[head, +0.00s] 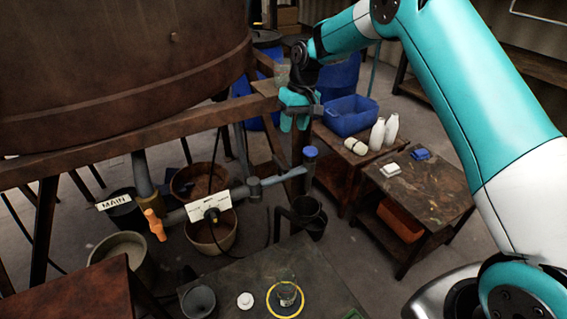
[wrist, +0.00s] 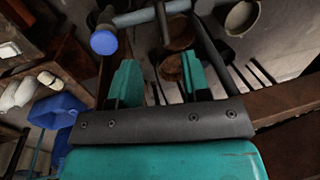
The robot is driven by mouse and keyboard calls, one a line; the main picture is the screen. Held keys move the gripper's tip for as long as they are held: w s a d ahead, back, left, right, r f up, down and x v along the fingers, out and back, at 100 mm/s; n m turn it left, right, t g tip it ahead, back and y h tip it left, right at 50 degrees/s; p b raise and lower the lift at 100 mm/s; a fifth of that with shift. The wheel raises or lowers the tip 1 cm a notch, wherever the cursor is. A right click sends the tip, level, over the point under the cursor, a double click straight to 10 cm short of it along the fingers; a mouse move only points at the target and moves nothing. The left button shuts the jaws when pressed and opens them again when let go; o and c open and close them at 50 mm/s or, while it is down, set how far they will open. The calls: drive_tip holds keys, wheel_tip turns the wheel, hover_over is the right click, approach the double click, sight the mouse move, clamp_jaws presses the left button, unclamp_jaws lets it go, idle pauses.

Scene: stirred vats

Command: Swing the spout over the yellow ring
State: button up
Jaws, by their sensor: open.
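The yellow ring (head: 303,303) lies on a dark low table at the bottom of the head view, with a clear glass beaker (head: 287,292) standing inside it. The grey spout (head: 280,178) appears to be the short pipe reaching right from the valve pipe, with a blue cap (head: 311,152) at its end. It points away from the ring, over the floor behind the table. The blue cap also shows in the wrist view (wrist: 104,42). My gripper (head: 298,118) is open and empty, above and behind the cap; its two teal fingers (wrist: 158,82) show apart in the wrist view.
An orange handle (head: 154,225) and a MAIN label (head: 115,199) are on the pipework. A grey cup (head: 198,301) and a white piece (head: 245,300) share the table. Buckets stand below; a side table (head: 430,190) is right.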

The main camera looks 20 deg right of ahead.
sight(284, 167)
drive_tip(key=a+f+p, duration=0.1)
drive_tip(key=f, duration=0.4)
drive_tip(key=a+f+p, duration=0.1)
drive_tip(key=f+p, duration=0.1)
drive_tip(key=f, duration=0.3)
drive_tip(key=a+f+p, duration=0.1)
drive_tip(key=f, duration=0.4)
drive_tip(key=shift+s+f, duration=0.1)
drive_tip(key=shift+s, duration=0.25)
drive_tip(key=shift+c, duration=0.3)
clamp_jaws()
